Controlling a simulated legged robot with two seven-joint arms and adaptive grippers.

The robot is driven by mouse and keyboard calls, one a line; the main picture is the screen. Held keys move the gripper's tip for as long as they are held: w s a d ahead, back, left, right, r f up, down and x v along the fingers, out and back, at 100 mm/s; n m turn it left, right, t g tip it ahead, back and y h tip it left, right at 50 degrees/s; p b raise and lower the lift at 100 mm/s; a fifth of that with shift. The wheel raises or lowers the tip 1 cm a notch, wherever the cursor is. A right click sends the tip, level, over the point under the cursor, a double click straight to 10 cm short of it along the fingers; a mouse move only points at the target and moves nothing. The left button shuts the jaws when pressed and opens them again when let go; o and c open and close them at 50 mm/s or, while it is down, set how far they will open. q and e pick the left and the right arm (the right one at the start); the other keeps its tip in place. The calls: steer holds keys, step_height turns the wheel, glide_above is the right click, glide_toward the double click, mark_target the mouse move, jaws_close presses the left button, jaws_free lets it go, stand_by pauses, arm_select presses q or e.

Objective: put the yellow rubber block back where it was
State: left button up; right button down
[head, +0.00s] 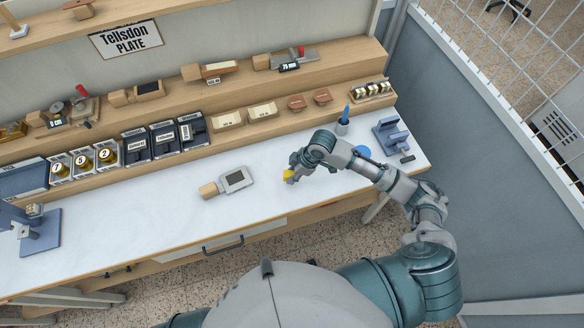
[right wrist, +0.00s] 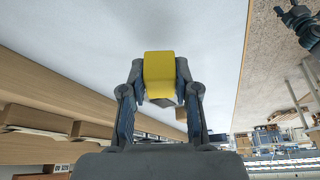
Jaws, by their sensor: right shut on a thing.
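The yellow rubber block (right wrist: 159,72) is held between the two fingers of my right gripper (right wrist: 160,85) in the right wrist view. In the head view the yellow block (head: 288,175) shows at the tip of my right gripper (head: 291,172), above the white bench top, right of the wooden-handled tool. I cannot tell whether it touches the bench. The right gripper is shut on it. My left gripper is not in view.
A wooden-handled tool with a grey plate (head: 236,180) lies on the white bench top (head: 140,210). A cup with a blue tool (head: 343,125), a blue disc (head: 363,151) and a blue-grey stand (head: 391,134) are at the right. Stepped wooden shelves (head: 340,60) run behind. The bench's left-middle is clear.

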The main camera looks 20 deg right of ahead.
steer(key=w, duration=0.1)
steer(key=w+d, duration=0.2)
steer(key=shift+w+f, duration=0.25)
steer(key=shift+w, duration=0.1)
steer(key=x, duration=0.2)
steer(key=shift+s+f, duration=0.2)
steer(key=shift+f, duration=0.25)
steer(key=shift+w+a+f, duration=0.1)
steer(key=shift+a+f, duration=0.15)
steer(key=shift+f, duration=0.1)
steer(key=c, duration=1.2)
jaws_free()
steer(key=shift+d, duration=0.2)
steer(key=o, duration=0.3)
steer(key=shift+d, duration=0.15)
steer(key=shift+o, duration=0.2)
steer(key=shift+d+f, duration=0.1)
steer(key=shift+d, duration=0.1)
